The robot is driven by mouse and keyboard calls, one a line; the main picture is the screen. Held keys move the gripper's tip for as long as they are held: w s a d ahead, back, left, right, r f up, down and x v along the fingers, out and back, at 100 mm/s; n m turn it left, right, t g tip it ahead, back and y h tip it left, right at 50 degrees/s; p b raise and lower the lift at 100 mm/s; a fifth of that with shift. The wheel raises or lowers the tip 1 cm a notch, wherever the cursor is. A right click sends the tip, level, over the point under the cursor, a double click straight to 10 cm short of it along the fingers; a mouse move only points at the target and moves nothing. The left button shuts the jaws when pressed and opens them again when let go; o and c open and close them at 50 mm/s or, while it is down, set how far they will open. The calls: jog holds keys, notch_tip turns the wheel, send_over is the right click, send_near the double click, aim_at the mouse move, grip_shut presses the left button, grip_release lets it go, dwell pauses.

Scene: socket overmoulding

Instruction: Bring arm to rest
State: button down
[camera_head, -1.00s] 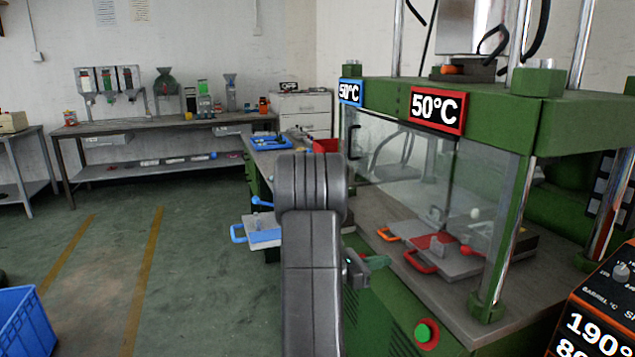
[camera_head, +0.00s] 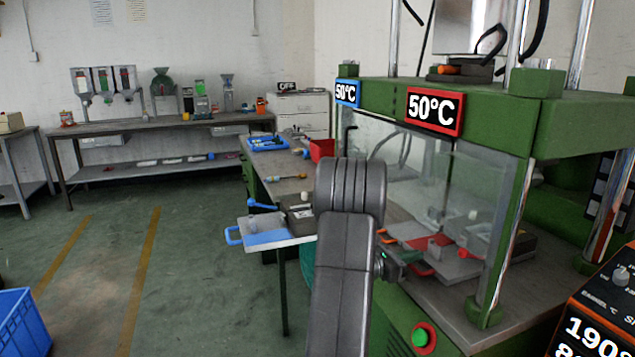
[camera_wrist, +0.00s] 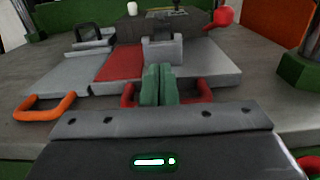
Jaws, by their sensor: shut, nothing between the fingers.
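My gripper shows in the wrist view as green fingers (camera_wrist: 158,86), shut with nothing between them. They point toward a grey mould plate with a red insert (camera_wrist: 122,64) and red handles. I cannot tell whether the fingers touch it. The red-handled mould (camera_head: 427,249) lies on the press table behind the clear guard.
The green press (camera_head: 490,107) with 50°C signs fills the right. A blue-handled mould plate (camera_head: 268,238) sits on a shelf left of my arm. A workbench (camera_head: 160,124) stands at the back wall, a blue crate (camera_head: 25,325) at lower left.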

jog(key=p+v, duration=0.1)
jog(key=v, duration=2.6)
jog(key=shift+p, duration=0.4)
jog(key=shift+r, duration=0.1)
